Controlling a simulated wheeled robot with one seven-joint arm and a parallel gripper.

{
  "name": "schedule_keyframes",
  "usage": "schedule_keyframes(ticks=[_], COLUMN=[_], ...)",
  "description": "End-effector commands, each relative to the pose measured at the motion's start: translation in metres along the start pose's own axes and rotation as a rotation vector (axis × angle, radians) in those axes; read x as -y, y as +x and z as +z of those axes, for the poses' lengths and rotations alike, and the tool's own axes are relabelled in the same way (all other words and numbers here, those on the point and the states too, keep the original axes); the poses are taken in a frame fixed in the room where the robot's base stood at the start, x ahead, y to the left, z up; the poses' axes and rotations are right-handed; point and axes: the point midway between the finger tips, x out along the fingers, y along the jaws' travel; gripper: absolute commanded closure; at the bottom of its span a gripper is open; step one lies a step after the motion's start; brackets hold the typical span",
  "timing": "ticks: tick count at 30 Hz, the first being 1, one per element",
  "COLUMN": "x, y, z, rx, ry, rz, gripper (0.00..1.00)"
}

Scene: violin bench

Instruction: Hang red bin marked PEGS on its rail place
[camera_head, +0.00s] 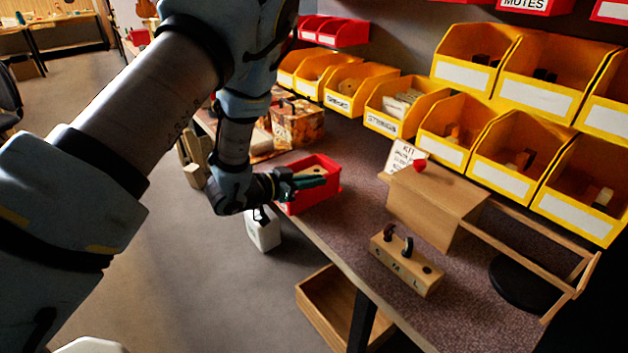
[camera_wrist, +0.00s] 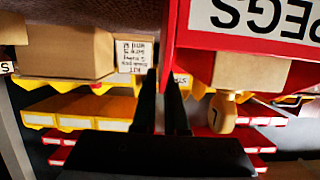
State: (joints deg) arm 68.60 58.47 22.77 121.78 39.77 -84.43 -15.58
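The red bin (camera_head: 325,203) is at the front edge of the bench, left of the wooden stand, in the head view. I cannot tell if it rests on the bench or is held just above. In the wrist view, its white PEGS label (camera_wrist: 262,16) shows upside down at the top right. My gripper (camera_head: 305,183) reaches over the bin's left side. In the wrist view, my dark fingers (camera_wrist: 164,100) stand close together with a thin red wall of the bin between them, and look shut on it. Red bins (camera_head: 335,31) hang on the back wall; an empty rail place is not clear.
Yellow bins (camera_head: 465,135) line the wall behind the bench. A wooden stand (camera_head: 430,205), a KIT sign (camera_head: 402,157), a peg block (camera_head: 405,268) and a wooden frame (camera_head: 540,240) stand right of the bin. A patterned box (camera_head: 297,125) is behind it. Below is an open wooden drawer (camera_head: 325,305).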

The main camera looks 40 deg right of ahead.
Motion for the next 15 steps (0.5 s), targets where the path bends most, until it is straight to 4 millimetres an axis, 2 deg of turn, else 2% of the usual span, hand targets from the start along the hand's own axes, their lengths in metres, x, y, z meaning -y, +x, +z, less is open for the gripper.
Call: schedule_keyframes(ticks=[1, 6, 15], x=[0.0000, 0.0000, -0.0001], y=[0.0000, -0.0001, -0.0011], z=[-0.0005, -0.0005, -0.0044], rx=[0.000, 0.000, 0.000], ry=[0.000, 0.000, 0.001], rz=[0.000, 0.000, 0.000], gripper=[0.83, 0.65, 0.65])
